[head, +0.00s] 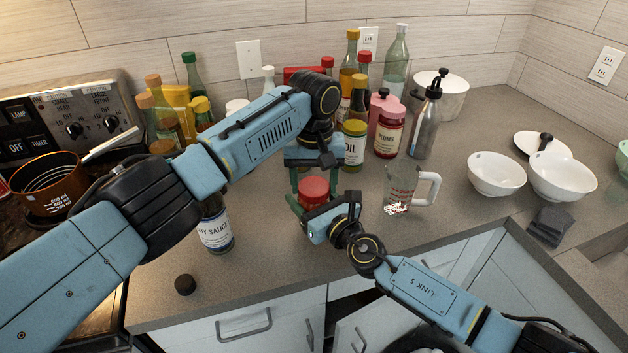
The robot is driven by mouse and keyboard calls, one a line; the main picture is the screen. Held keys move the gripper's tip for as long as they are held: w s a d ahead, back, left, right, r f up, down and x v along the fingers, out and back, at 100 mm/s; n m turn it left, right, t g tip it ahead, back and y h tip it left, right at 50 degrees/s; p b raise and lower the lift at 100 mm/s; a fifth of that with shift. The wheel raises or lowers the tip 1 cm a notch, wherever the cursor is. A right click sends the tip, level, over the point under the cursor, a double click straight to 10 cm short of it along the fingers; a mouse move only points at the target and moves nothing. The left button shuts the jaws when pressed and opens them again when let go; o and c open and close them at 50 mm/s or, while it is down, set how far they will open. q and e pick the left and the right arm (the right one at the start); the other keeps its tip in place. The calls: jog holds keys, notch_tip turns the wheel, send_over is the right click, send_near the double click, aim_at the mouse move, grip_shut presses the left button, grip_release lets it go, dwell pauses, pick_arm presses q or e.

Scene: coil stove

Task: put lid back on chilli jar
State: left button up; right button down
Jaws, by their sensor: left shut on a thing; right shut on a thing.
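A round red lid (313,187) sits at the counter's middle, on or just above the small chilli jar, which is mostly hidden under it and behind my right gripper. My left gripper (312,178) comes down from above, shut on the red lid. My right gripper (316,212) reaches in from the front, low at the jar, and is shut on the chilli jar. I cannot tell whether the lid touches the jar's rim.
A soy sauce bottle (215,232) and a loose black cap (184,284) stand left. A glass measuring jug (401,190) is close on the right. An oil jar (353,145) and a plums jar (389,133) stand behind. White bowls (496,176) are further right.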

pick_arm(q)
jog(key=shift+m, duration=1)
jog(key=o, duration=1.1)
jog(key=shift+r, duration=0.1)
jog(key=shift+r, duration=2.2)
jog(key=shift+c, duration=0.5)
